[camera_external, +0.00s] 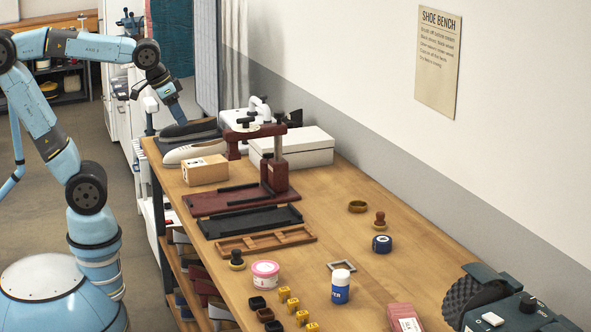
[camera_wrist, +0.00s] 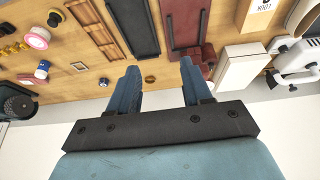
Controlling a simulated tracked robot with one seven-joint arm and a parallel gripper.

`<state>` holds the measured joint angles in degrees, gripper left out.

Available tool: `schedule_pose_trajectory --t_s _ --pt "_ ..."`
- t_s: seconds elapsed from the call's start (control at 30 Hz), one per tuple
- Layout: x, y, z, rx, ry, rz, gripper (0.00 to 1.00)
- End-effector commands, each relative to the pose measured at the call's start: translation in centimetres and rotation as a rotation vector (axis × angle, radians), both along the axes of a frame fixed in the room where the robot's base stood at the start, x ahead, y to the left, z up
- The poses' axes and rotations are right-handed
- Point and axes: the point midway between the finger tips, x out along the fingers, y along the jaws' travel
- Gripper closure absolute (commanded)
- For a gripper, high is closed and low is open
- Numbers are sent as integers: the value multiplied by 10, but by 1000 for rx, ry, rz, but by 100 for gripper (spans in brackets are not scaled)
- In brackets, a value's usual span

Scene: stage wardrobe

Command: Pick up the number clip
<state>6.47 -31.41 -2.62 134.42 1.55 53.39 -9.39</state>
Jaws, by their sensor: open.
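No piece is clearly marked as the number clip. Several small yellow pieces (camera_external: 293,305) and several dark red or black small blocks (camera_external: 265,315) stand at the near front edge of the bench, too small to read. The yellow pieces also show at the far left of the wrist view (camera_wrist: 22,45). My gripper (camera_external: 179,116) is above the far end of the bench by the shoes, well away from these pieces. In the wrist view its two blue fingers (camera_wrist: 160,66) are apart, with nothing between them.
A dark red press (camera_external: 275,175), black tray (camera_external: 250,221), wooden frame (camera_external: 265,240), carton (camera_external: 205,170) and white box (camera_external: 305,147) fill the far half of the bench.

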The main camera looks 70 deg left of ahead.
Motion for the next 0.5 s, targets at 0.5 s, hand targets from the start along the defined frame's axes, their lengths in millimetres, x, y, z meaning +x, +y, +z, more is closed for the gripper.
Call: schedule_pose_trajectory --t_s 0.5 --pt "108 -142 -1 -11 142 -25 51"
